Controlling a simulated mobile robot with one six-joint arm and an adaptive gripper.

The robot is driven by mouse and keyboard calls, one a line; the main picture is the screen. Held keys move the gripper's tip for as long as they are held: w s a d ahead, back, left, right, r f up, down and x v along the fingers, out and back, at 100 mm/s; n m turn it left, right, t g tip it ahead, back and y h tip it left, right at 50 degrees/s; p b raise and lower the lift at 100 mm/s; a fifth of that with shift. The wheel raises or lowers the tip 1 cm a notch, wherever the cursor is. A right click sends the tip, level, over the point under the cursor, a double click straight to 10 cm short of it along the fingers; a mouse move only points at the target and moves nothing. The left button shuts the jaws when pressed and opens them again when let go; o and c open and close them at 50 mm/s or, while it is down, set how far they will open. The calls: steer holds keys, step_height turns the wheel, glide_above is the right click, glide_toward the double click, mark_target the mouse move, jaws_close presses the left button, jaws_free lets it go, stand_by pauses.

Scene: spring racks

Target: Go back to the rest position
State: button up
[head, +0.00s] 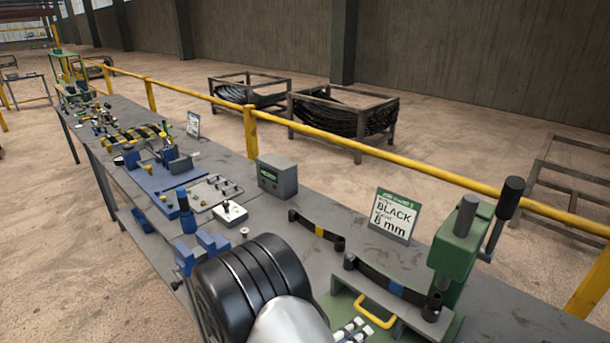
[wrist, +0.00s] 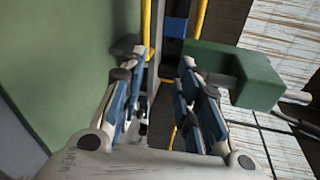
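My gripper (wrist: 160,75) is open in the wrist view, with a clear gap between its two blue-and-grey fingers and nothing held. In the head view only part of the gripper (head: 352,331) shows at the bottom edge, beside the yellow handle (head: 376,311) of the press fixture; my arm hides the rest. The green press (head: 462,250) stands close on the right. A dark leaf strip with a blue band (head: 394,287) lies on the fixture. Green surfaces flank the gripper in the wrist view, the block (wrist: 240,75) on the right and a large panel (wrist: 50,70) on the left.
A dark strip with a yellow band (head: 318,231), a sign reading BLACK 8 mm (head: 393,217) and a grey-green box (head: 277,176) stand on the bench. Blue fixtures (head: 165,176) lie farther left. A yellow rail (head: 400,162) runs behind the bench. The space above the bench's middle looks open.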

steer(key=s+d+r+m+g+y, duration=0.1)
steer(key=s+d+r+m+g, duration=0.5)
steer(key=m, duration=0.5)
steer(key=s+d+r+m+g+y, duration=0.1)
steer(key=s+d+r+m+g, duration=0.3)
steer(key=s+r+m, duration=0.55)
steer(key=s+a+r+m+t+y, duration=0.2)
steer(key=a+r+m+y, duration=0.1)
steer(key=m, duration=0.8)
steer(key=s+a+r+m+t+y, duration=0.2)
steer(key=a+m+y, duration=0.3)
steer(key=m, duration=0.6)
steer(key=shift+s+a+r+t+y, duration=0.2)
steer(key=shift+s+r+t+y, duration=0.3)
steer(key=shift+y, duration=0.5)
